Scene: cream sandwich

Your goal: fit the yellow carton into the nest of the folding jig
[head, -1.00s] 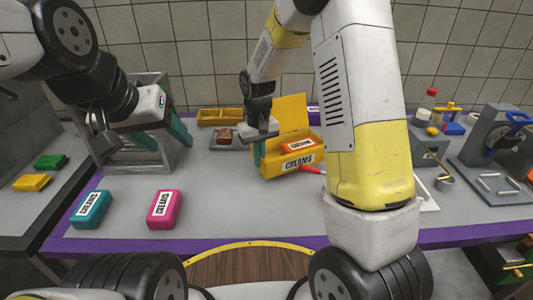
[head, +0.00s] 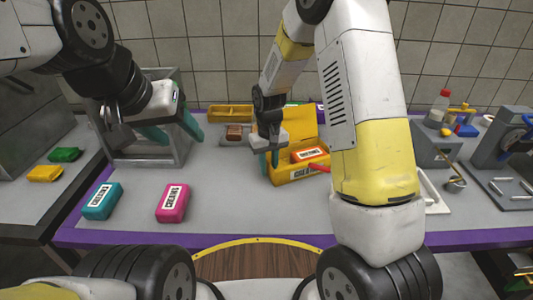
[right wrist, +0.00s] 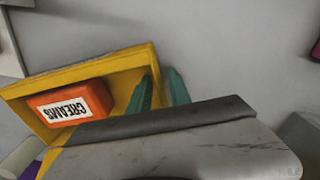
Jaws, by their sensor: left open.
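The open yellow carton (head: 290,124) stands near the middle of the table with its lid flap up and an orange creams pack (head: 308,154) in it. My right gripper (head: 268,163) is at its left side. In the right wrist view the right gripper's teal fingers (right wrist: 158,92) lie on either side of one wall of the carton (right wrist: 95,68), shut on it. My left gripper (head: 179,136) is open and empty, in front of a grey metal frame. I cannot make out the jig's nest; my right arm hides part of the table, and a red rod (head: 319,167) shows beside the carton.
A teal pack (head: 102,201) and a pink pack (head: 172,203) lie at the front left. The grey frame (head: 150,157) stands behind them. A yellow tray (head: 230,113) is at the back. A grey machine (head: 492,150) stands at the right.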

